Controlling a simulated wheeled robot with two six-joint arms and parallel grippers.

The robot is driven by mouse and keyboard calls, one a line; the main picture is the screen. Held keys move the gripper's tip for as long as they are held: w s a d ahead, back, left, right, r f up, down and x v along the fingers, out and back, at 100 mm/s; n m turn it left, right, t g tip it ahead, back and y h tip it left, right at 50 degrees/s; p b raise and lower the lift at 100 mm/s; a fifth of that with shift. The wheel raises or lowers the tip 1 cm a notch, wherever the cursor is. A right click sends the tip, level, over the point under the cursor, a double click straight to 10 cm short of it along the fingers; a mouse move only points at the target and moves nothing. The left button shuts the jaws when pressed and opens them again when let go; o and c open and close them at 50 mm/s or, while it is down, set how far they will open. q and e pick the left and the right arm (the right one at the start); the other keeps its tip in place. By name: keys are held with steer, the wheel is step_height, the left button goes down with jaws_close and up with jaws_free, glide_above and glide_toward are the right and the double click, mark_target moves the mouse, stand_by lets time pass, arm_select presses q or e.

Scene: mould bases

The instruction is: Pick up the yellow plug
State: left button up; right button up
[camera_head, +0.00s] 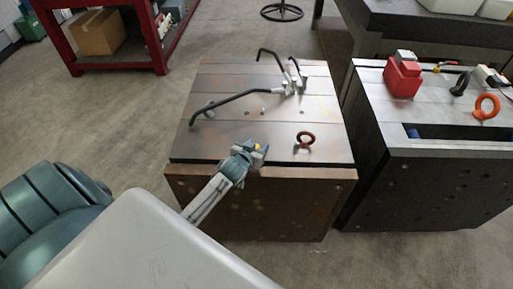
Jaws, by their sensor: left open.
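A small yellow spot, which looks like the yellow plug (257,147), shows at my left gripper (254,152), near the front edge of the rusty mould base (240,130). My left arm comes in from the lower left, and the gripper is over that front edge. The gripper is open. Its fingers hide most of the yellow plug, and I cannot tell whether they touch it. My right gripper is not in view.
A dark red ring bolt (305,139) stands right of the gripper. Black bent rods (240,100) lie farther back on the base. A second mould base (375,105) at right carries a red block (402,77) and an orange ring (486,107).

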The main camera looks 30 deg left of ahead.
arm_select(q)
jaws_close()
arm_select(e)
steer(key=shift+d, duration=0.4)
arm_select(q)
steer(key=shift+r, duration=0.1)
